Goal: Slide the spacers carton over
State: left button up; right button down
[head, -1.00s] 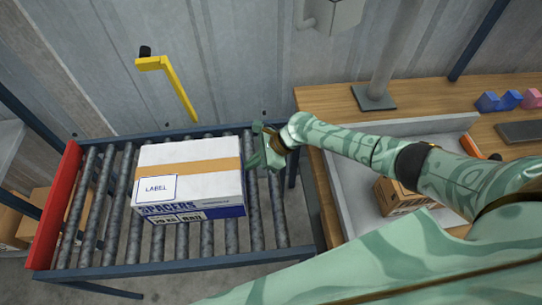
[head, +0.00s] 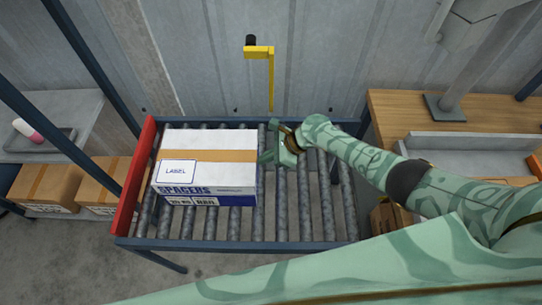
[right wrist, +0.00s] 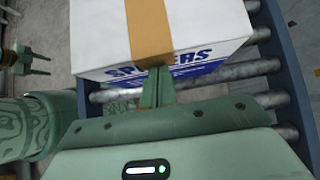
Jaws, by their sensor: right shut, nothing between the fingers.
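The spacers carton (head: 240,176), white with a tan tape strip, a label and blue print, lies flat on the roller conveyor (head: 311,205). Its left side is close to the red end stop (head: 134,178); I cannot tell whether they touch. My right gripper (head: 266,157) is at the carton's right side, shut and empty. In the right wrist view its closed fingers (right wrist: 155,84) point at the carton's printed side (right wrist: 205,62), at or very near it. My left gripper (right wrist: 40,64) shows at the left edge of the right wrist view, open and empty, away from the carton.
A yellow bracket (head: 270,75) stands behind the conveyor. Brown boxes (head: 48,186) sit on a shelf at the left. A wooden bench (head: 398,112) with a grey tray (head: 470,142) is at the right.

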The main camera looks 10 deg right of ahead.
aim_at(227, 156)
jog(key=w+a+b, duration=0.1)
jog(key=a, duration=0.3)
jog(key=w+a, duration=0.1)
jog(key=a, duration=0.3)
jog(key=w+a+b, duration=0.1)
jog(key=a, duration=0.3)
jog(key=shift+w+a+b, duration=0.1)
jog(key=shift+a+b, duration=0.2)
jog(key=shift+b, duration=0.05)
